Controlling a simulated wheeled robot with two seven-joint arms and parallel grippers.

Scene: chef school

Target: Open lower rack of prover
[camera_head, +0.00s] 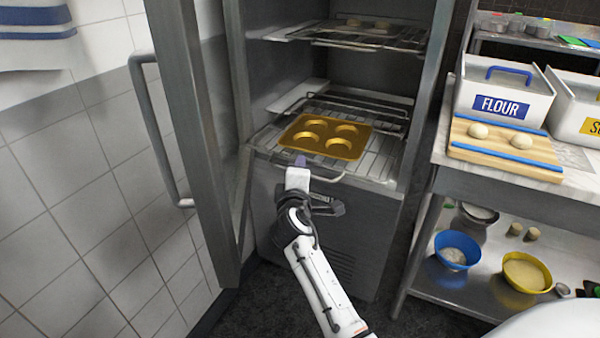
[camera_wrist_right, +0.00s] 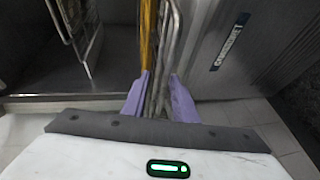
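The prover (camera_head: 340,222) is a tall grey metal cabinet with its door (camera_head: 193,120) swung open to the left. Its lower wire rack (camera_head: 385,166) holds a gold baking tray (camera_head: 335,151) with several round cups. My right gripper (camera_head: 301,162) is at the front edge of this rack. In the right wrist view its purple fingers (camera_wrist_right: 159,75) stand on both sides of the rack's front bars (camera_wrist_right: 165,60), with a visible gap. Firm contact with the bars cannot be made out. The tray's yellow edge (camera_wrist_right: 146,35) lies just beyond. My left gripper is out of view.
An upper rack (camera_head: 360,37) with another tray sits above. A worktable (camera_head: 565,172) at right holds a flour bin (camera_head: 505,97) and a board with dough balls (camera_head: 500,150). Bowls stand on its lower shelf. A tiled wall is at left, and dark floor lies before the prover.

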